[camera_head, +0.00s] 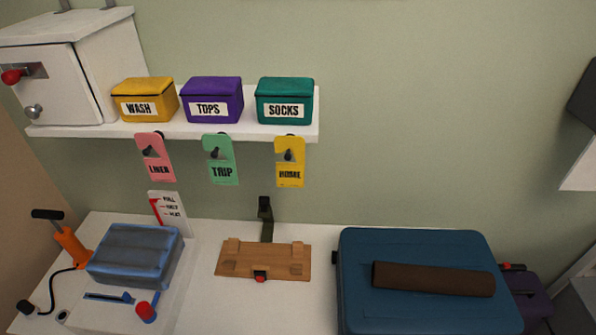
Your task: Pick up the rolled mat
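The rolled mat (433,279) is a dark brown cylinder. It lies on its side on top of a blue suitcase (400,249) at the right of the white surface, with its length running left to right and tilted slightly down to the right. Nothing covers it from this view. Neither of my grippers shows in the head view.
A wooden board (264,261) lies left of the suitcase. Above, a white shelf (220,131) holds yellow, purple and teal boxes. A purple item (532,294) sits right of the suitcase.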

